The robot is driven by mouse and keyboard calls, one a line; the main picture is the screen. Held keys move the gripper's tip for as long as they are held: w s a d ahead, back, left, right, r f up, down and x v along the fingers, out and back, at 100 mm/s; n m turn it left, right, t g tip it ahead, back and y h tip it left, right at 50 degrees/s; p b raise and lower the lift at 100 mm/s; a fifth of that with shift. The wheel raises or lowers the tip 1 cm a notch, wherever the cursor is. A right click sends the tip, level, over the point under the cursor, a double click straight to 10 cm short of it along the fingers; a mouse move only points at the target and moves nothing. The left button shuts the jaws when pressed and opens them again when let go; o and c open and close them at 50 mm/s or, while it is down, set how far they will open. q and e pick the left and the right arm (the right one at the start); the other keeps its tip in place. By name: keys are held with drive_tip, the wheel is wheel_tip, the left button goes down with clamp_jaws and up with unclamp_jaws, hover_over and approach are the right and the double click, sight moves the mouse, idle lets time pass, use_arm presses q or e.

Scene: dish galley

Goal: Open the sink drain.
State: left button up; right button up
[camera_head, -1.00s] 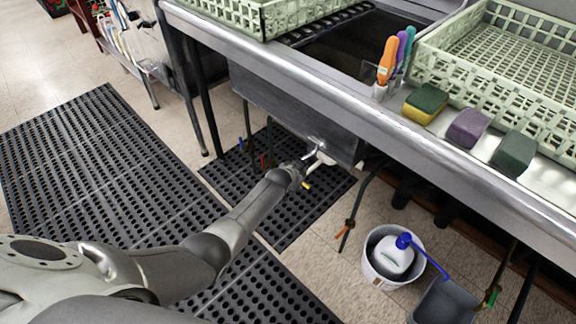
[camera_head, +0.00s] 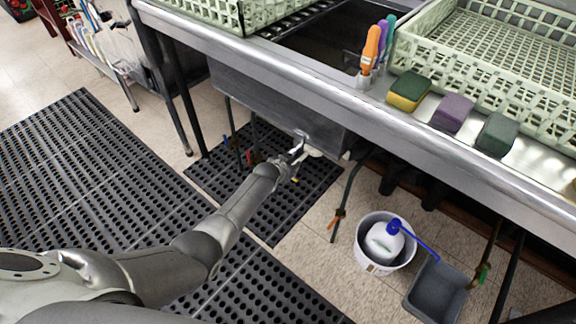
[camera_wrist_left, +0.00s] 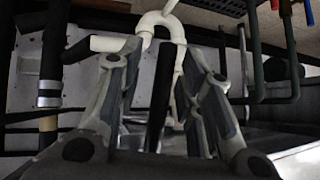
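The sink basin (camera_head: 265,105) hangs under the steel counter. A small shiny metal part (camera_head: 299,139), possibly the drain lever, shows at the basin's lower front. My left gripper (camera_head: 291,158) is right by it, under the basin; contact cannot be told. In the left wrist view the gripper's two fingers (camera_wrist_left: 160,75) are spread apart. A white drain pipe (camera_wrist_left: 160,20) with a U-bend shows at and beyond the fingertips, and a thin pale piece (camera_wrist_left: 179,85) shows between the fingers. I cannot tell whether that piece is a lever. The right gripper is out of view.
Hoses and counter legs surround the basin. Sponges (camera_head: 452,112) and a green crate (camera_head: 490,50) sit on the counter. Black mats (camera_head: 90,180) cover the floor.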

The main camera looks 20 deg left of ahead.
use_arm(q)
drive_tip(key=shift+s, duration=0.1)
drive_tip(key=v, duration=1.2)
idle(0.4)
drive_tip(key=shift+f, duration=0.1)
drive_tip(key=s+f+g, duration=0.4)
drive_tip(key=s+f, duration=0.9)
drive_tip(key=s, duration=0.5)
drive_tip(key=s+f+g, duration=0.3)
drive_tip(key=s+f, duration=1.1)
drive_tip(key=s, duration=0.4)
drive_tip(key=s+a+r+p, duration=0.1)
drive_tip(key=s+r+p, duration=0.1)
drive_tip(key=s+p, duration=0.5)
drive_tip(key=s+a+r+g+p, duration=0.1)
drive_tip(key=s+r+p, duration=0.1)
drive_tip(key=s+p, duration=0.5)
drive_tip(key=shift+s+a+n, duration=0.3)
drive_tip(key=shift+s, duration=0.45)
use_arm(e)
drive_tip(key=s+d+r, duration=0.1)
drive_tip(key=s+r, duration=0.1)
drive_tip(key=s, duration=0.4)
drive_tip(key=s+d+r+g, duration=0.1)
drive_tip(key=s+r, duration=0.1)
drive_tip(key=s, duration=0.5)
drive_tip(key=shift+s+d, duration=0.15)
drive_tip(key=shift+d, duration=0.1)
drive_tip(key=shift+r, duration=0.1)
